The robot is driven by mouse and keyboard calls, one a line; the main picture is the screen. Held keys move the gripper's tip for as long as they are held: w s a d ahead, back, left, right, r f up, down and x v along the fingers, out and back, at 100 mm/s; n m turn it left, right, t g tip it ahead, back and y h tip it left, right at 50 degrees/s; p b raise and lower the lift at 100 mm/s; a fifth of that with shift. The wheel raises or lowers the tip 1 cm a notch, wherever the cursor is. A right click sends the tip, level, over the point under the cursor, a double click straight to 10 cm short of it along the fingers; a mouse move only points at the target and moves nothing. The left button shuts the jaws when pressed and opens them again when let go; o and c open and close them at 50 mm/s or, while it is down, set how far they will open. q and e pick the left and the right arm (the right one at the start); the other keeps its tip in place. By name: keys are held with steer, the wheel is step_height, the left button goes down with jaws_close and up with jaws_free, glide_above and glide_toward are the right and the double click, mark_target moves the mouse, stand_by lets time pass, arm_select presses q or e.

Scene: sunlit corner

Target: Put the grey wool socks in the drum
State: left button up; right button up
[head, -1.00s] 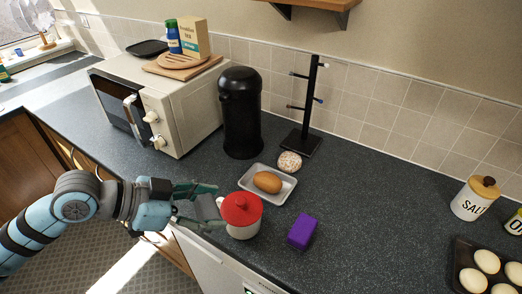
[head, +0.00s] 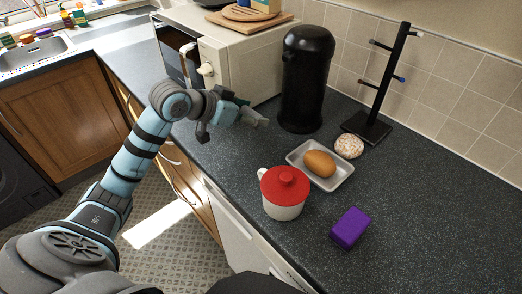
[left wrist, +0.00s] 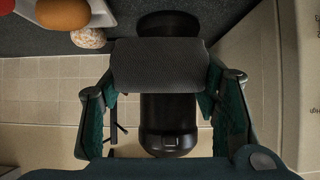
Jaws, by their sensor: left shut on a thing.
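My left gripper (head: 252,113) is over the counter in front of the microwave, left of the black bin. In the left wrist view the gripper (left wrist: 160,85) is shut on a dark grey, soft-looking bundle, the grey wool socks (left wrist: 160,65). The socks are hard to make out in the head view, behind the gripper. No open drum shows clearly. A dark appliance (head: 22,180) with part of a curved door is cut off at the head view's left edge. My right gripper is not in view.
A black bin (head: 304,80) stands close right of the gripper, with the microwave (head: 240,62) behind. A red-lidded pot (head: 284,200), a tray (head: 329,182) with a brown loaf, a speckled ball (head: 349,146), a purple block (head: 350,228) and a black rack (head: 366,125) stand on the counter.

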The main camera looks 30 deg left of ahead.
arm_select(q)
steer(key=b, duration=0.1)
glide_above(250, 158)
step_height(250, 158, down, 7)
steer(key=shift+s+r, duration=0.15)
steer(key=shift+r, duration=0.05)
steer(key=shift+f, duration=0.35)
steer(key=f+b, duration=0.1)
steer(key=f, duration=0.3)
steer(key=shift+w+f, duration=0.2)
steer(key=shift+s, duration=0.1)
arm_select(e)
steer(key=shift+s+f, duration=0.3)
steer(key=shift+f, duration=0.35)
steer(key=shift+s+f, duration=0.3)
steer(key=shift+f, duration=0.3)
arm_select(q)
steer(key=shift+f, duration=0.15)
steer(key=o, duration=0.9)
steer(key=shift+o, duration=0.2)
